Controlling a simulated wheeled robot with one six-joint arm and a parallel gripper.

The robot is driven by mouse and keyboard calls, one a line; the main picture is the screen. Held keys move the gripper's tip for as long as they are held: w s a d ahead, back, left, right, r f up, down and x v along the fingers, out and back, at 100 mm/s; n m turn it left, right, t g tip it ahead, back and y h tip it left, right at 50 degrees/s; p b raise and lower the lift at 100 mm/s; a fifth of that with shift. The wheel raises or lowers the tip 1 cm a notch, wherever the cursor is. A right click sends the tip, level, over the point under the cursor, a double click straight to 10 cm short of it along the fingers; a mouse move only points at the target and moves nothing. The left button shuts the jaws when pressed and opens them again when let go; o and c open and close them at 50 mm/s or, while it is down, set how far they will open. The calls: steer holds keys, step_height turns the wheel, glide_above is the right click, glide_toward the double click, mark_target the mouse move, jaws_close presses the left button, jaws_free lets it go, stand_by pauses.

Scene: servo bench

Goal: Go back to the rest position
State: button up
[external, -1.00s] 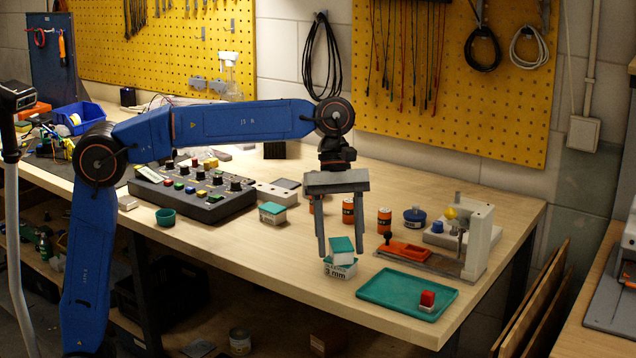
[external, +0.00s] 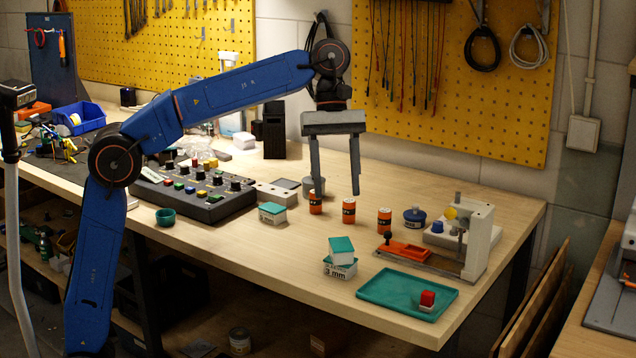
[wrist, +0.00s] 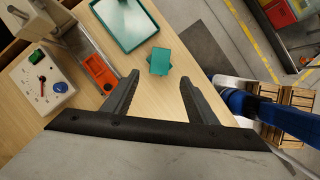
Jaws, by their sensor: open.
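My gripper (external: 337,194) is open and empty, raised above the bench with its two fingers pointing down. In the external view it hangs above and a little behind the teal-lidded box (external: 341,250), which sits stacked on a white box marked "3 mm" (external: 342,270). In the wrist view the fingers (wrist: 158,88) are spread apart, and the teal lids (wrist: 160,62) lie beyond them, apart from both fingers.
Orange cans (external: 349,211) stand in a row behind the boxes. A press-like fixture (external: 482,240) is at right, and a button panel (external: 200,190) at left. The air around the gripper looks clear.

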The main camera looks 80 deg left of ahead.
stand_by(0.4)
steer(key=s+d+f+m+t+y, duration=0.1)
steer(key=s+f+m, duration=0.4)
steer(key=s, duration=0.3)
steer(key=s+f+m+t+y, duration=0.1)
steer(key=s+f+m+t, duration=0.1)
steer(key=s+f+m, duration=0.45)
steer(key=s+d+f+m+t+y, duration=0.1)
steer(key=s+f+m, duration=0.25)
steer(key=s, duration=0.65)
steer(key=s+a+f+m, duration=0.1)
steer(key=s+a+f, duration=0.3)
steer(key=s+f, duration=0.4)
steer(key=s+a+f+m+y, duration=0.1)
steer(key=s+a+f+m, duration=0.1)
steer(key=s+a+f, duration=0.3)
steer(key=s+f, duration=0.3)
steer(key=f, duration=0.1)
steer(key=shift+f+t+y, duration=0.3)
steer(key=shift+f+t, duration=0.05)
steer(key=shift+t, duration=0.05)
